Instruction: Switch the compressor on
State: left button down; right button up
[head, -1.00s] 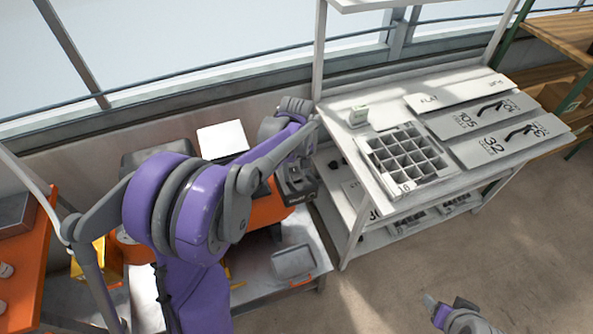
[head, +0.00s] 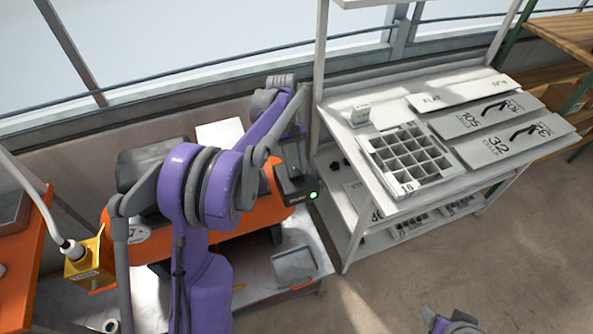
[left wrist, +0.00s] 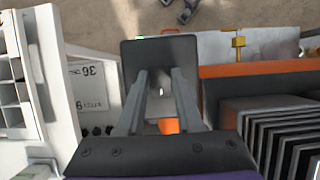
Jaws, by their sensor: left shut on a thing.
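The compressor has an orange tank (head: 185,232) and stands on a low metal bench at the left. Its dark switch box (head: 297,190) is at the tank's right end, and a green light shows on its front. In the left wrist view the box (left wrist: 160,48) is straight ahead. My left gripper (head: 292,160) reaches down to the box from above; its fingers (left wrist: 161,80) are shut on a switch part there, mostly hidden. My right gripper (head: 432,316) is at the bottom edge, away from the compressor, too small to judge.
A white shelf rack (head: 347,200) stands close to the right of the box, with a celled tray (head: 404,160) and flat plates on top. A yellow box (head: 90,258) with a white hose is at the left. A grey bin (head: 295,265) lies on the bench.

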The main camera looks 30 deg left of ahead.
dwell(0.3)
pick_arm(q)
jog(key=c, duration=0.6)
grip_release()
jog(key=shift+o, duration=0.2)
jog(key=v, duration=1)
jog(key=shift+w+a+r+p, duration=0.2)
jog(key=shift+w+r+p, duration=0.05)
jog(key=shift+r+p, duration=0.1)
jog(key=shift+d, duration=0.1)
